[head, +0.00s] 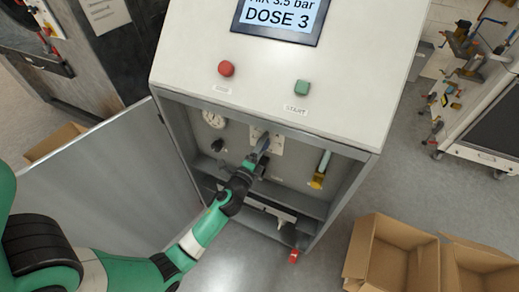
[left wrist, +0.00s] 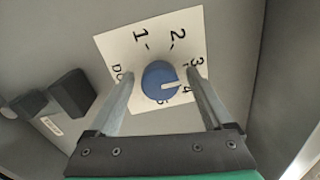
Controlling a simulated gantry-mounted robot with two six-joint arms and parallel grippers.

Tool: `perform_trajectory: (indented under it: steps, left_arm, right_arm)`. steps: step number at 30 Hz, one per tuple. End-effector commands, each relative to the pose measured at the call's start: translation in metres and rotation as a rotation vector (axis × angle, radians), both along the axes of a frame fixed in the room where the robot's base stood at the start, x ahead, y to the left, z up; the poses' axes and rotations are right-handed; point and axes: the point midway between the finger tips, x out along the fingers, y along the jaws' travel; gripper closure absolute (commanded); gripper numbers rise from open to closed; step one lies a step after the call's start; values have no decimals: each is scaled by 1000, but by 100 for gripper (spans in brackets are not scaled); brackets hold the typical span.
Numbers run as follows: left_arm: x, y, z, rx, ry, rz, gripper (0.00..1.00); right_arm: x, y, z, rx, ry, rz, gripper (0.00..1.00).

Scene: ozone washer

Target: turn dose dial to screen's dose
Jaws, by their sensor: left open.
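The screen (head: 278,16) on the cabinet's top reads "DOSE 3", with an air line of 3.5 bar above it. The dose dial (left wrist: 160,80) is a round blue knob on a white plate (left wrist: 112,50) numbered 1 to 5. Its white notch points right, close to the 4. My left gripper (left wrist: 159,84) is open, with one finger on each side of the dial; I cannot tell whether they touch it. In the head view my left gripper (head: 261,152) reaches into the open cabinet and hides the dial. My right gripper is not in view.
A red button (head: 226,69) and a green START button (head: 302,87) sit above the opening. Inside are a gauge (head: 213,119), a dark knob (left wrist: 72,92) left of the dial, and a yellow-based tube (head: 319,178). The cabinet door (head: 95,190) stands open at left.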

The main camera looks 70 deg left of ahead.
Motion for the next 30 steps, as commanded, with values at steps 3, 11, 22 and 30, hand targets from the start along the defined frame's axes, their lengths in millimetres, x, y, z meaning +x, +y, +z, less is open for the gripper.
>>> perform_trajectory:
  steps: [3,11,22,30]
  left_arm:
    - [-9,-9,-1,-1,2,-1,16]
    - [-55,-48,-5,0,3,-4,16]
    - [-87,-75,-4,0,0,0,16]
    - [-87,-75,-4,0,0,0,16]
  right_arm:
    - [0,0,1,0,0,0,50]
    - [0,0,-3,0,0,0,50]
    - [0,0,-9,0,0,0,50]
    - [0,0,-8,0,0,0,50]
